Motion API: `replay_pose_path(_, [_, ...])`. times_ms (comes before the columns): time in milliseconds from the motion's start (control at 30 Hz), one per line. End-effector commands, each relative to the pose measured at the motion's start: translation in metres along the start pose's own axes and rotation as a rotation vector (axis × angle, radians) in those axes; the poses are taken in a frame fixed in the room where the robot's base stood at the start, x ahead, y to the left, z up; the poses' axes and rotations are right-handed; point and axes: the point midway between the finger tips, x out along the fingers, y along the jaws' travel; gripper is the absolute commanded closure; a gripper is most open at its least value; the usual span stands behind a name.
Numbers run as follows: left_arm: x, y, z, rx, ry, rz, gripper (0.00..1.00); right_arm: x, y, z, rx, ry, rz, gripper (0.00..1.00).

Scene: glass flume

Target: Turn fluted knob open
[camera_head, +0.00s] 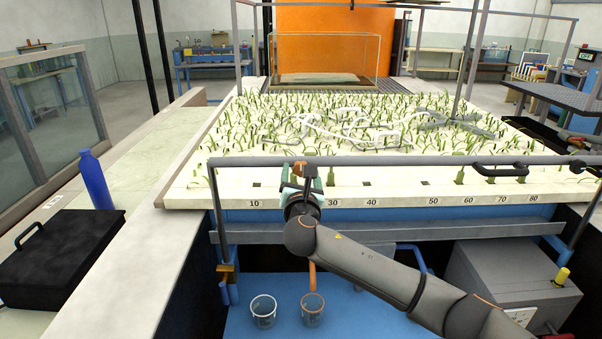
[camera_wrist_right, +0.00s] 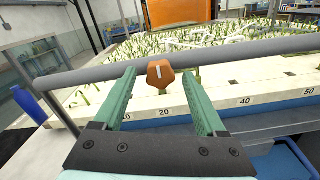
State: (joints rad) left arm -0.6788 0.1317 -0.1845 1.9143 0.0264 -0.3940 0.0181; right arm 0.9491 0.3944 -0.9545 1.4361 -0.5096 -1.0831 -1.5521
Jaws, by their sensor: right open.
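The fluted knob (camera_wrist_right: 160,76) is orange-brown and lobed, with a pale, nearly upright line on its face. In the wrist view it sits by the grey rail, in line with the gap between my right gripper's fingertips. Clear space shows on both sides of it, and I cannot tell whether it is between the tips or just beyond them. My right gripper (camera_wrist_right: 159,73) is open, with two green fingers. In the head view the right gripper (camera_head: 305,176) is at the rail and largely covers the knob (camera_head: 297,168). My left gripper is not in view.
A grey rail (camera_head: 400,161) crosses the front of the planted bed (camera_head: 350,190), which has numbers along its edge. A black handle (camera_head: 500,171) is on the rail at right. Two clear beakers (camera_head: 264,312) stand below on a blue surface. A blue bottle (camera_head: 95,180) stands at left.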

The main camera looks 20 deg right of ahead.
Motion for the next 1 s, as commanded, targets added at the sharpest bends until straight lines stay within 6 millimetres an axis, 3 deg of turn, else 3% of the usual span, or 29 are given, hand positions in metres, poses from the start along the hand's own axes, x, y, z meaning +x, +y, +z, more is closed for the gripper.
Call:
replay_pose_path(333, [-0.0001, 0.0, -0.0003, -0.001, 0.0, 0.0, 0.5, 0.0024, -0.0001, -0.0003, 0.0, 0.001, 0.0, 0.28])
replay_pose_path(1000, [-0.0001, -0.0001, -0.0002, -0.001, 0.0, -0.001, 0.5, 0.0022, -0.0003, -0.0004, 0.0, 0.001, 0.0, 1.0])
